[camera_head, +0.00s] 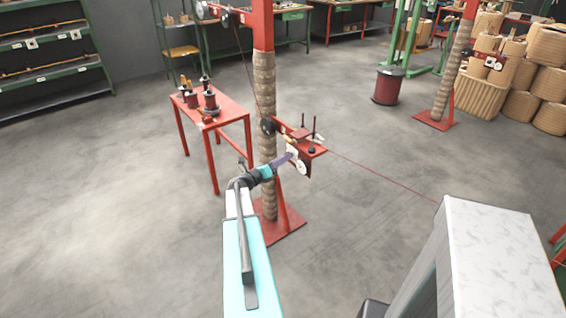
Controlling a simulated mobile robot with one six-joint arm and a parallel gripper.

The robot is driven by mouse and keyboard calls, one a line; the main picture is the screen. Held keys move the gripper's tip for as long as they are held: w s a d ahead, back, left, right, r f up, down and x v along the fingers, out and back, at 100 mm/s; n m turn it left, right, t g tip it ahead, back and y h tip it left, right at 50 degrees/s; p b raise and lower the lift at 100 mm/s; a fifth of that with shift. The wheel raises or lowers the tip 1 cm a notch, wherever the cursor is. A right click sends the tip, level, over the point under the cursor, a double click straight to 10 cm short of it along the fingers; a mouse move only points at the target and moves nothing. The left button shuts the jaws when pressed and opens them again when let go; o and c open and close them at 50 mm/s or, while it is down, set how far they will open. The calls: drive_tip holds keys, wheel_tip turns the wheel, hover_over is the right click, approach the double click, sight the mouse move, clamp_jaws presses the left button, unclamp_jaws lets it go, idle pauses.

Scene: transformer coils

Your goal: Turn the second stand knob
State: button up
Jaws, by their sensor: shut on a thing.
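A near stand (266,105), a red post wrapped in tan rope-like material, rises from a red foot at the centre. A red bracket (312,150) sticks out from it to the right, with small dark upright pins and a pale round part (300,167) at its lower front. My gripper (292,155) reaches up to the bracket's front face and is shut on a small knob there. The jaws mostly hide the knob, so its turn angle cannot be told. A second, similar stand (455,75) is farther back on the right.
A red table (222,106) with coils and small tools stands behind left of the near stand. A thin red line runs from the bracket to the lower right. A pale block (490,250) fills the lower right. Open floor lies left.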

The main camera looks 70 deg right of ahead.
drive_tip(key=shift+w+d+n+g+y+b, duration=0.15)
drive_tip(key=shift+n+g+y+b, duration=0.45)
drive_tip(key=shift+n+b, duration=5.2)
drive_tip(key=shift+w+n+g+y+b, duration=0.1)
drive_tip(key=shift+n+g+y+b, duration=0.55)
drive_tip(key=shift+n+b, duration=5.15)
drive_tip(key=shift+w+d+n+g+y+b, duration=0.15)
drive_tip(key=shift+n+g+y+b, duration=0.45)
drive_tip(key=shift+n+b, duration=5.2)
drive_tip(key=m+b, duration=0.4)
drive_tip(key=m, duration=0.1)
drive_tip(key=shift+a+b, duration=0.1)
drive_tip(key=shift+b, duration=0.3)
drive_tip(key=o, duration=1.1)
drive_tip(key=shift+c, duration=0.2)
